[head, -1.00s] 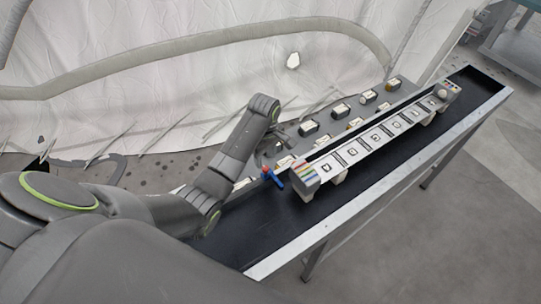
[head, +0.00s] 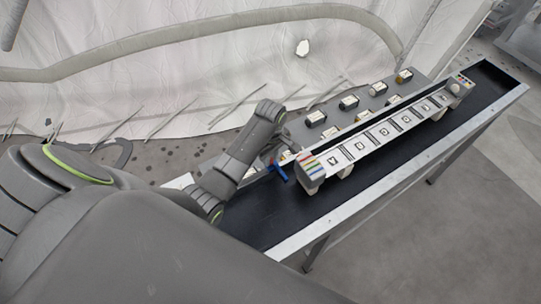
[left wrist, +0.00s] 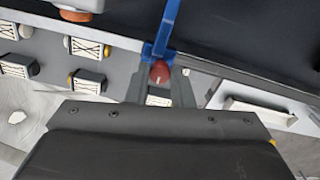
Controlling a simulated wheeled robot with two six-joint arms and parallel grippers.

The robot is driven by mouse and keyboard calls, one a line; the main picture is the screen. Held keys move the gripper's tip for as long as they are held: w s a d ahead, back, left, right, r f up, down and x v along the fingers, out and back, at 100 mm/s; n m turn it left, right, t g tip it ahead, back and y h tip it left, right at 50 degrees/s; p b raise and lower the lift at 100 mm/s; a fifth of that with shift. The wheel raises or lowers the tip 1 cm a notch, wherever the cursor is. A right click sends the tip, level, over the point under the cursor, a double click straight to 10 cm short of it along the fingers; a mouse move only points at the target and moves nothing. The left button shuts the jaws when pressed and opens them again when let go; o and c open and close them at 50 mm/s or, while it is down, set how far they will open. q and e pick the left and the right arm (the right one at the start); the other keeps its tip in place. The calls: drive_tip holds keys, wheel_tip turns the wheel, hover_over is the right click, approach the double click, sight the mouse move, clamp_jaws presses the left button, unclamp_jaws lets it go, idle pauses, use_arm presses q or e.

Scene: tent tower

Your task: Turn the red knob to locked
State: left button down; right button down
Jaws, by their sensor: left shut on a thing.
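The red knob (left wrist: 160,73) shows in the left wrist view, beside a blue bar (left wrist: 169,28). My left gripper (left wrist: 160,85) has its two fingers on either side of the knob and is shut on it. In the head view the blue bar (head: 281,171) shows at the near end of the long panel, by the black bench's edge. The knob is not clear in that view, where my left arm reaches close to it. A locked mark cannot be made out. My right gripper is not in view.
A long panel with several square markings (head: 383,132) stands on the black bench (head: 262,222). Several small boxes (head: 348,102) sit on a grey surface behind it. A white tent wall (head: 180,90) with a thick grey tube closes off the back. Open floor lies at the right.

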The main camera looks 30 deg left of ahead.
use_arm(q)
drive_tip(key=shift+m, duration=2.3)
drive_tip(key=c, duration=1.3)
unclamp_jaws()
